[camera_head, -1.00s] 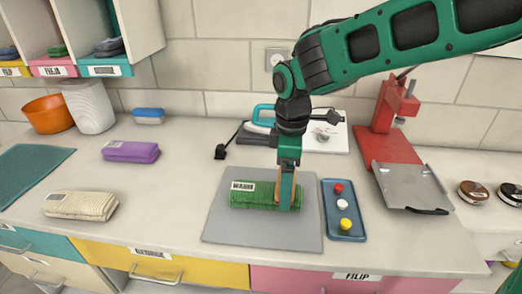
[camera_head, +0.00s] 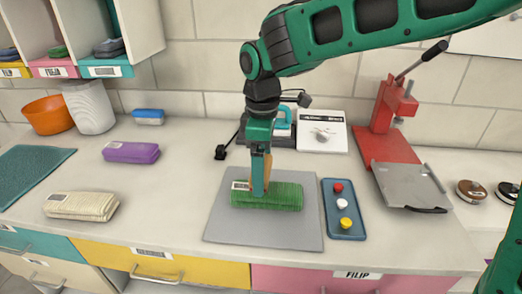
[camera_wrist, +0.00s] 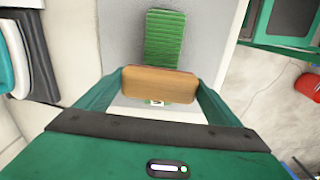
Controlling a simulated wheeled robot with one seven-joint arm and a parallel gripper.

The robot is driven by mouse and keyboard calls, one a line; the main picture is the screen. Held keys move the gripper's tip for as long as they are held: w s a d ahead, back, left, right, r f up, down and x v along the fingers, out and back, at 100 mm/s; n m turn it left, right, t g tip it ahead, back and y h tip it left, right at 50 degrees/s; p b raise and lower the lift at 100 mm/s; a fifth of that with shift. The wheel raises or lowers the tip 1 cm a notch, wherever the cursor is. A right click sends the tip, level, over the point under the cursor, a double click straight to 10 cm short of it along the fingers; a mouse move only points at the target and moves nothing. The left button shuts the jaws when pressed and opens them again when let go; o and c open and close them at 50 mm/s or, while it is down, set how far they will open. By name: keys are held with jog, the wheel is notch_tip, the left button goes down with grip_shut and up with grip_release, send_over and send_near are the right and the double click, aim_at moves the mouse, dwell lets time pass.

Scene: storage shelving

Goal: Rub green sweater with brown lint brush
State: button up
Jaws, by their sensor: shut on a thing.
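The folded green sweater (camera_head: 284,197) lies on a grey mat (camera_head: 225,229) on the counter. My gripper (camera_head: 258,188) is at the sweater's left end, shut on the brown lint brush (camera_head: 267,175). The brush is partly hidden behind a finger in the head view. In the wrist view, the brown brush (camera_wrist: 160,84) sits between my two fingers, and the ribbed green sweater (camera_wrist: 165,42) extends beyond it. The brush is at or just above the sweater; I cannot tell if they touch.
A blue tray (camera_head: 329,218) with coloured knobs stands right of the mat. A red press (camera_head: 388,150) is farther right. A purple bundle (camera_head: 131,152), a cream bundle (camera_head: 82,206) and a blue-and-white brush (camera_head: 148,116) lie left. An iron (camera_head: 283,120) is behind. Bare counter lies left of the mat.

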jog(key=shift+r, duration=2.45)
